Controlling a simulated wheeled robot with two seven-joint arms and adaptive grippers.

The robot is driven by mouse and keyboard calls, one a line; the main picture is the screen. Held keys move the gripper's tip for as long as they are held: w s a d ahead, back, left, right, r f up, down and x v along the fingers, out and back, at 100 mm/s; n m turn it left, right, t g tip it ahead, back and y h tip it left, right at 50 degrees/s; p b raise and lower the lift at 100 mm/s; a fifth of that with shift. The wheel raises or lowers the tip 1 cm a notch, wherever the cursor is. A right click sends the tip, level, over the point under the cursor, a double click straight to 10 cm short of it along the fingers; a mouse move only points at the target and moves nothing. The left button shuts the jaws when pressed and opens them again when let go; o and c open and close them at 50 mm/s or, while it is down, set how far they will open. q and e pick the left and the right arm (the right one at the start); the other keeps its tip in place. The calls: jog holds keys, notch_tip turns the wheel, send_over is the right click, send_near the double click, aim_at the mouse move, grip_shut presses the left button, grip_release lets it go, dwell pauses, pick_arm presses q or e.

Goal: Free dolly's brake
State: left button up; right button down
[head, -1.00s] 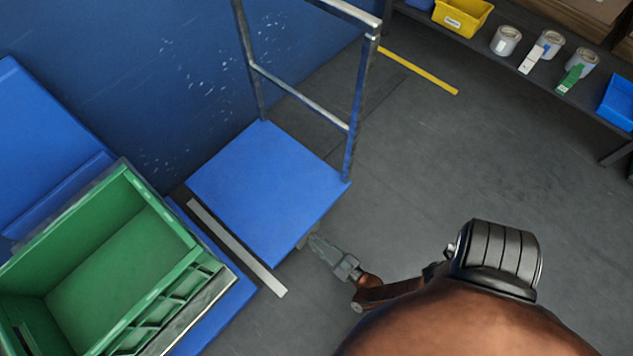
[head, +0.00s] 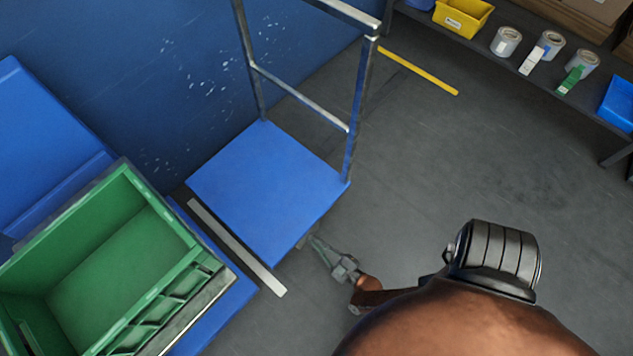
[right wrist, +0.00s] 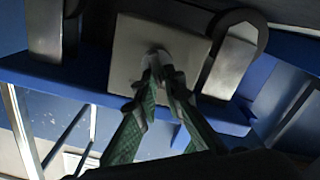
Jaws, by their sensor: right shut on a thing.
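The dolly (head: 262,190) has a blue deck and a grey metal push handle (head: 300,93) and stands on the floor near the blue wall. My right gripper (head: 317,243) reaches low to the deck's near right corner. In the right wrist view my right gripper (right wrist: 157,68) has its fingers close together, shut on a small part at a grey metal plate (right wrist: 125,55) beneath the blue deck (right wrist: 75,88). The brake part itself is mostly hidden by the fingertips. My left gripper is not in view.
A green crate (head: 193,250) stands on a blue base at the left. A pale strip (head: 236,247) lies beside the dolly. A shelf at the upper right holds a yellow bin (head: 463,17) and tape rolls (head: 507,41). The floor to the right is clear.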

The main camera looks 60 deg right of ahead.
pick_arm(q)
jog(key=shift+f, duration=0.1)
pick_arm(e)
jog(key=c, duration=2)
grip_release()
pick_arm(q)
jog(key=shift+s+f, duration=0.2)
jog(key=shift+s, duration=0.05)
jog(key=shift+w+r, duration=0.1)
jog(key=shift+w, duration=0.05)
